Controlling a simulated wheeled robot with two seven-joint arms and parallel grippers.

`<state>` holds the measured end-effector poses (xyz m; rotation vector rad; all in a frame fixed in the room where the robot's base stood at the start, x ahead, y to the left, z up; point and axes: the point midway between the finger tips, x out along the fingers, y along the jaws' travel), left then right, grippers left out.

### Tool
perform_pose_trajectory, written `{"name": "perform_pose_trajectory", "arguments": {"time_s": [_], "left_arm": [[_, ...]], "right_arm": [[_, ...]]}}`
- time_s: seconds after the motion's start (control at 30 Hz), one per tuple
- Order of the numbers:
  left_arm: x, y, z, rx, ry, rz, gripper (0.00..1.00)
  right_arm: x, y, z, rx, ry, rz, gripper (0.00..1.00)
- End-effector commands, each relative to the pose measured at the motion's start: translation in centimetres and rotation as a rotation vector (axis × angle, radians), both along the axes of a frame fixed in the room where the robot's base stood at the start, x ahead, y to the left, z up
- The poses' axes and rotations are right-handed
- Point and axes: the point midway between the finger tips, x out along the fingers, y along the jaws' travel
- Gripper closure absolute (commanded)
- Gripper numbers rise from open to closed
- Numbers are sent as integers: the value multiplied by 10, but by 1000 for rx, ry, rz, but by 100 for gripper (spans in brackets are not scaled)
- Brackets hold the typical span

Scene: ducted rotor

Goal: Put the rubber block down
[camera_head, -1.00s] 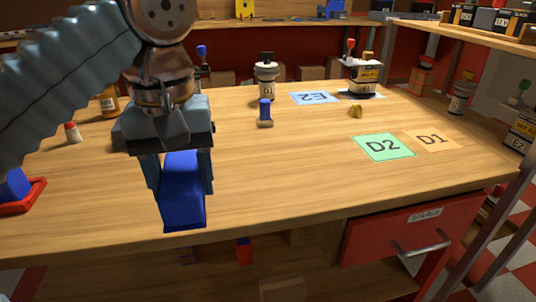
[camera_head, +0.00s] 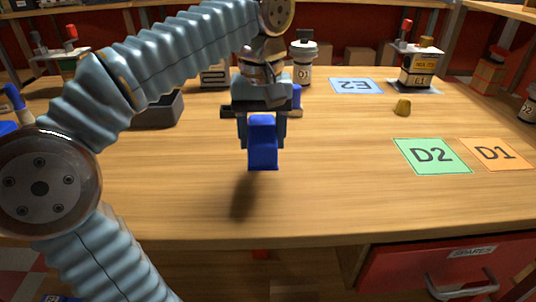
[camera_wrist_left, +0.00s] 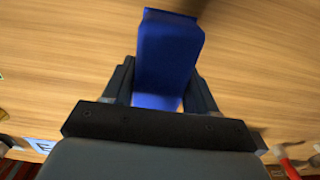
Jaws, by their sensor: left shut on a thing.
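The blue rubber block (camera_head: 263,146) is held upright between the fingers of my left gripper (camera_head: 264,130) in the head view. My left gripper is shut on it. The block hangs above the wooden bench (camera_head: 340,200), with a dark shadow on the wood below and to its left. In the left wrist view the block (camera_wrist_left: 167,55) shows between the two dark fingers (camera_wrist_left: 160,90), with bare wood around it. My right gripper is not in view.
A green D2 card (camera_head: 432,156) and an orange D1 card (camera_head: 496,153) lie at the right. A blue E2 card (camera_head: 356,86), a white jar (camera_head: 303,66) and a small brass piece (camera_head: 402,107) are farther back. A dark tray (camera_head: 158,110) sits left. The bench's front middle is clear.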

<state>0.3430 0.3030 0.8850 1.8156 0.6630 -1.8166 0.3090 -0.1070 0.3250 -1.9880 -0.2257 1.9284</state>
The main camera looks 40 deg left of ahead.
Motion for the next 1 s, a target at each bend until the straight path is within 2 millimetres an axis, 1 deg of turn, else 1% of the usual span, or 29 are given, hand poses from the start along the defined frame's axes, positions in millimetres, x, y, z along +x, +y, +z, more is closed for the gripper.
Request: {"name": "perform_pose_trajectory", "arguments": {"time_s": [0.03, 0.23, 0.37, 0.4, 0.5, 0.6, 0.8, 0.93, 0.97, 1.0], "left_arm": [[5, 2, -8, 0, 1, 0, 82], [16, 6, -22, 0, 1, 0, 82], [29, 10, -42, 1, 2, -1, 82], [27, 10, -50, 0, 1, -1, 82], [28, 10, -63, 1, 1, -1, 82], [28, 10, -66, 0, 0, 0, 82], [28, 10, -66, -1, -1, 0, 82], [27, 10, -70, 0, 0, 0, 82], [27, 10, -69, 0, 0, 0, 40], [28, 10, -69, 0, 0, 0, 33]], "right_arm": [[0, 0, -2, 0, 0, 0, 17], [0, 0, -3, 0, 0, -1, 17], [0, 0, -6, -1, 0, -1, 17], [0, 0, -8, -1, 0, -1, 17], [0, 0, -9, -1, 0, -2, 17], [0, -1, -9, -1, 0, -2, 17], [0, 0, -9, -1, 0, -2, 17], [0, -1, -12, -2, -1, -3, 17], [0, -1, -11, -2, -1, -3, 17], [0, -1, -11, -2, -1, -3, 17]]}}
